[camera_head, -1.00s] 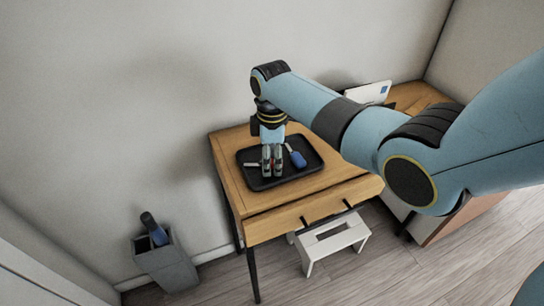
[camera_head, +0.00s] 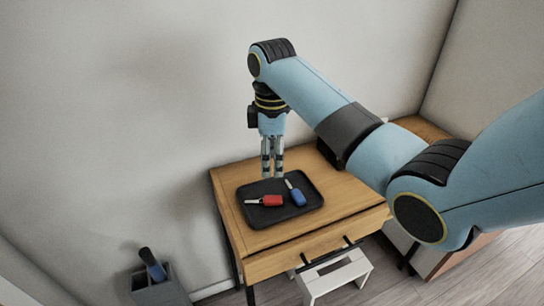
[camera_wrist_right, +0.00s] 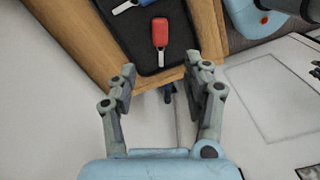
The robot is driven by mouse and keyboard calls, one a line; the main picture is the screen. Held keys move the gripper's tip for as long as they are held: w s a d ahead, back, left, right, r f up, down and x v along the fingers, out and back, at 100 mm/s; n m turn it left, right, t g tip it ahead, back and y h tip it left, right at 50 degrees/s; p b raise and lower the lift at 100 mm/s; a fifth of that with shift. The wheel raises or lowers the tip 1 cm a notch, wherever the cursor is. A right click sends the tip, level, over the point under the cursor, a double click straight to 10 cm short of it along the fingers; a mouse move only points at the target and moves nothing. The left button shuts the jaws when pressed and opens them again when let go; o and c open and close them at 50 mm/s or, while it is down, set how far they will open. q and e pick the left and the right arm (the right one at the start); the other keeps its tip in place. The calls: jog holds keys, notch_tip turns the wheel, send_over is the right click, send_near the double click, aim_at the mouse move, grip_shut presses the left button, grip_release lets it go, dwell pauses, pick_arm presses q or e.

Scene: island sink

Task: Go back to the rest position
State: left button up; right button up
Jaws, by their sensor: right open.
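My right gripper (camera_head: 272,172) is open and empty above the back part of the black tray (camera_head: 259,219) on the wooden table. In the right wrist view its two fingers (camera_wrist_right: 165,78) are spread apart with nothing between them. A red-handled item (camera_head: 268,200) and a blue-handled item (camera_head: 297,197) lie in the tray, apart from the fingers. Each has a light, narrow end. The red-handled item also shows in the right wrist view (camera_wrist_right: 160,33), beyond the fingertips. My left gripper is not in view.
The wooden table (camera_head: 345,192) has a drawer front, with a white stool (camera_head: 340,276) below it. A grey bin (camera_head: 160,291) with a blue-and-black item (camera_head: 152,263) stands at the lower left. A wall rises close behind the table.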

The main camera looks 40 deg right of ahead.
dwell(0.3)
jog(key=s+a+f+m+t, duration=0.15)
jog(key=s+m, duration=0.25)
jog(key=s, duration=0.8)
jog(key=s+a+r+m+t, duration=0.1)
jog(key=s+r+m, duration=0.2)
jog(key=s, duration=0.4)
jog(key=s+a+r+m+t, duration=0.1)
jog(key=s+r+m, duration=0.2)
jog(key=s, duration=0.3)
notch_tip(320, 180, down, 32)
jog(key=s+d+g+b, duration=0.1)
jog(key=s+d+b, duration=0.1)
jog(key=b, duration=0.5)
jog(key=s+f+g+b, duration=0.1)
jog(key=s+f+b, duration=0.1)
jog(key=s+f, duration=0.7)
jog(key=s+d+f+b, duration=0.1)
jog(key=s+f+b, duration=0.2)
jog(key=s+f, duration=0.6)
notch_tip(320, 180, down, 5)
jog(key=shift+s+d+f+g+h+b, duration=0.2)
jog(key=shift+g+h+b, duration=0.1)
jog(key=shift+g+h, duration=0.1)
